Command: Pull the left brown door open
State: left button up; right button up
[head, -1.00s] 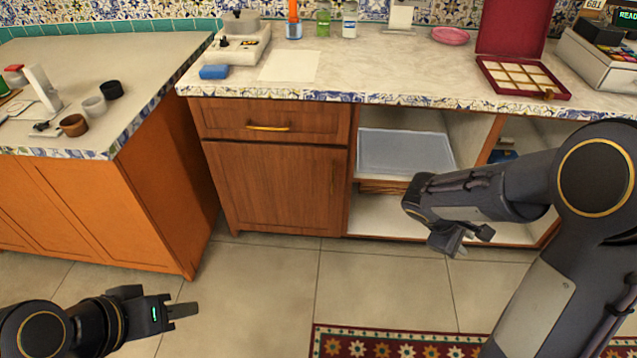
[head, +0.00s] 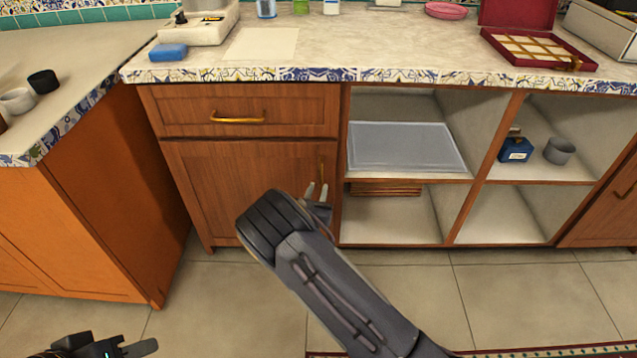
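The left brown door (head: 225,185) is closed under a drawer (head: 265,110) with a brass handle. Its vertical brass handle (head: 321,172) is near its right edge. My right gripper (head: 317,190) is in front of the door at the handle's lower part, with its two fingers apart and pointing up in the picture. I cannot tell whether the fingers touch the handle. My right forearm hides the door's lower right part. My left gripper (head: 138,348) is low at the bottom left, far from the door, and its finger gap cannot be made out.
Open shelves right of the door hold a translucent tray (head: 405,147), a blue bottle (head: 515,149) and a grey cup (head: 559,151). Another brown door (head: 605,205) is at the far right. An orange cabinet (head: 105,185) stands close on the left. Tiled floor (head: 230,300) in front is clear.

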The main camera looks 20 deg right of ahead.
aim_at(321, 182)
jog(key=shift+b+x, duration=0.45)
jog(key=shift+x, duration=1.9)
jog(key=shift+c, duration=0.3)
grip_shut()
